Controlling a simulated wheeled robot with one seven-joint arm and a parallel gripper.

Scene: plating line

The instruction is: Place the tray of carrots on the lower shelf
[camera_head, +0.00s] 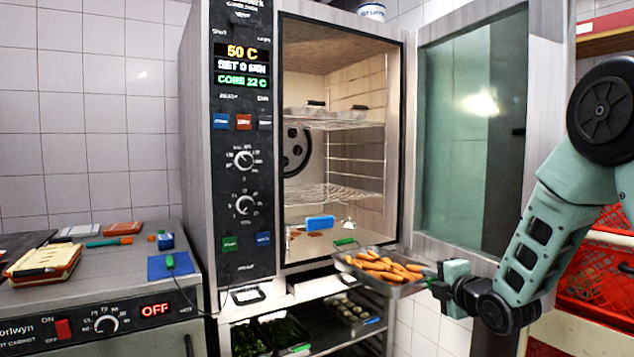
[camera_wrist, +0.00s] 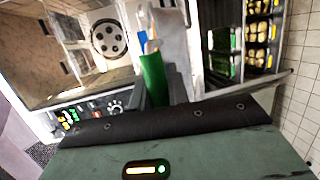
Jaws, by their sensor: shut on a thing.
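The metal tray of carrots (camera_head: 400,285) is in the air in front of the open oven, just below its opening at the right. Orange carrots (camera_head: 380,264) lie in it, and a green handle (camera_head: 345,241) shows at its far end. My gripper (camera_head: 434,281) is shut on the tray's near end at the right. In the wrist view, a green handle (camera_wrist: 153,78) stands out by the jaws, and most of the tray is cut off or foreshortened. The lower shelf (camera_head: 325,193) is a wire rack inside the oven, with bare space showing. The upper shelf (camera_head: 320,124) carries a tray with dark handles.
The oven door (camera_head: 470,135) stands open on the right, close to my arm. A blue object (camera_head: 320,223) lies on the oven floor. Trays of greens (camera_head: 282,332) and other food sit in the rack below. A counter (camera_head: 100,290) with tools stands left.

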